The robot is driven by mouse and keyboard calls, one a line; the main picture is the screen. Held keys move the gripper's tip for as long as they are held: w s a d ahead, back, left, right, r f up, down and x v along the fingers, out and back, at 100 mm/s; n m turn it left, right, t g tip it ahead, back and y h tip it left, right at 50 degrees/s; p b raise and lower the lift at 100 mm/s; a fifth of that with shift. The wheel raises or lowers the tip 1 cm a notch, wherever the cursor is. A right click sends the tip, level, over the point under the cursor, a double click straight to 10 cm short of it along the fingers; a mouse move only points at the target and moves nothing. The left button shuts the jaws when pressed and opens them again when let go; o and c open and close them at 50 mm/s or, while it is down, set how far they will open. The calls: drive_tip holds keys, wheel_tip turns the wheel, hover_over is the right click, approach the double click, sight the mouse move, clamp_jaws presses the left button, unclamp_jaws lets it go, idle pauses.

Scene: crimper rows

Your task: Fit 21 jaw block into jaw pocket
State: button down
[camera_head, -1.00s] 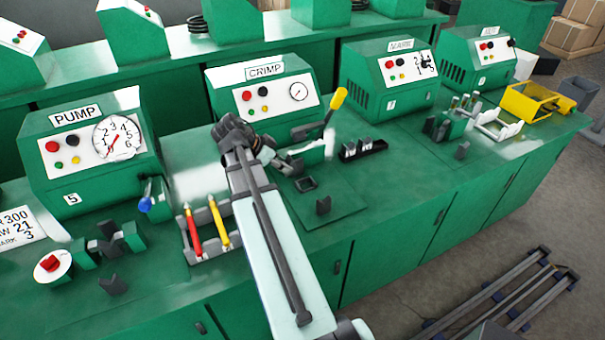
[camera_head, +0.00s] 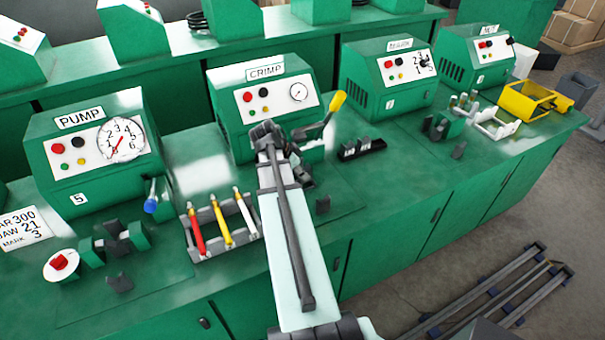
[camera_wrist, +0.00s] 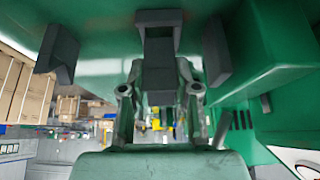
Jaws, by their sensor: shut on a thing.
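My gripper (camera_wrist: 160,92) is shut on a dark jaw block (camera_wrist: 158,72) with a forked end, seen between the two fingers in the wrist view. No number can be read on it. In the head view my arm covers most of the gripper, which is in front of the green CRIMP machine (camera_head: 238,85). The jaw pocket cannot be made out clearly there; dark parts crowd together beside my arm. In the wrist view a dark block-like part stands apart on the left (camera_wrist: 58,52) and another on the right (camera_wrist: 215,52).
A lever with a yellow handle (camera_head: 338,101) rises right of my gripper. A black rack (camera_head: 362,148) stands further right, and a small dark upright part (camera_head: 322,204) stands on the mat. A tool tray (camera_head: 212,250) is left of my arm. A card (camera_head: 22,228) reads JAW 21.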

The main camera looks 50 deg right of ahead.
drive_tip(key=shift+s+d+r+y+p, duration=0.1)
drive_tip(key=shift+d+r+y+p, duration=0.25)
drive_tip(key=shift+y, duration=0.05)
drive_tip(key=shift+f+t+y, duration=0.2)
drive_tip(key=shift+t+y, duration=0.1)
drive_tip(key=shift+t, duration=0.1)
drive_tip(key=shift+f, duration=1.45)
drive_tip(key=shift+f, duration=0.15)
drive_tip(key=c, duration=0.8)
unclamp_jaws()
drive_tip(key=shift+c, duration=0.2)
drive_tip(key=shift+a+p, duration=0.1)
drive_tip(key=shift+p, duration=0.2)
drive_tip(key=b+v, duration=0.2)
drive_tip(key=v, duration=1)
